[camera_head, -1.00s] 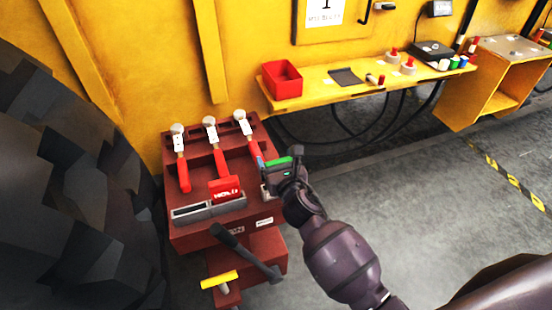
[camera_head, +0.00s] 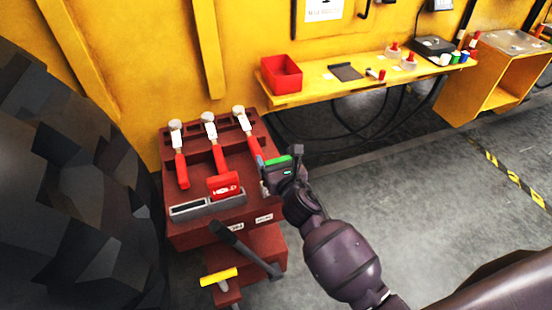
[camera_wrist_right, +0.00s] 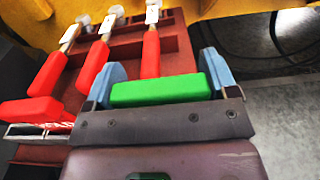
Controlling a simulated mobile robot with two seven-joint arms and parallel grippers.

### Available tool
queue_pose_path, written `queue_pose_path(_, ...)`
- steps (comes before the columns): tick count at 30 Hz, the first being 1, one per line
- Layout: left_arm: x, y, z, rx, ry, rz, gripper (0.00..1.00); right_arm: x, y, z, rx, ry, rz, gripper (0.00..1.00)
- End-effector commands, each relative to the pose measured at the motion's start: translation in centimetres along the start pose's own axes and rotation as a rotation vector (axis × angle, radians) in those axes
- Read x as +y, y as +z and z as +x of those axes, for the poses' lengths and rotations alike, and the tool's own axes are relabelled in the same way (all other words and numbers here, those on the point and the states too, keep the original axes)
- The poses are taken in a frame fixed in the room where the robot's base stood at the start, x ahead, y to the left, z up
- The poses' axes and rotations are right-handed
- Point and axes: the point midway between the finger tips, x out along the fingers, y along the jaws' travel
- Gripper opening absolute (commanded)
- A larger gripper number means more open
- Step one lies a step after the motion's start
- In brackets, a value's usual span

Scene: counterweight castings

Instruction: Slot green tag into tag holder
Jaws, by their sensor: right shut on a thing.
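My right gripper (camera_head: 279,161) is shut on the green tag (camera_head: 277,160). The wrist view shows the tag (camera_wrist_right: 160,91) lying crosswise between the two blue fingers (camera_wrist_right: 218,70). The grey tag holder (camera_head: 190,210) lies on the front of the red casting, left of and below the gripper in the head view. A red HOLD tag (camera_head: 225,186) stands at its right part; the left slot looks empty. The gripper is apart from the holder, above the casting's right edge. My left gripper is not in view.
Several red-handled tools (camera_head: 181,170) with pale heads stand on the red casting (camera_head: 190,235). A dark lever (camera_head: 245,250) and yellow handle (camera_head: 219,276) are at its front. A yellow shelf (camera_head: 345,88) carries a red bin (camera_head: 281,75). A dark faceted mass (camera_head: 75,190) fills the left.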

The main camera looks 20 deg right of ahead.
Motion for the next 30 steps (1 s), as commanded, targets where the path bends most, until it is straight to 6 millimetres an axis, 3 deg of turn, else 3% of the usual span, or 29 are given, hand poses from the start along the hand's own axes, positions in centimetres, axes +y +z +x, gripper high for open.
queue_pose_path(26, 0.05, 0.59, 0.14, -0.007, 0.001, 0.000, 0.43, 0.01, -0.68, 0.04, 0.001, 0.000, 0.000, 0.56)
queue_pose_path(27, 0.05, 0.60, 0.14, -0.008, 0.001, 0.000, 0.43, 0.01, -0.69, 0.04, 0.000, 0.000, 0.000, 0.81)
queue_pose_path(30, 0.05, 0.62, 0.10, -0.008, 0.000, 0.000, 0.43, 0.00, -0.66, 0.04, 0.000, 0.000, 0.000, 0.96)
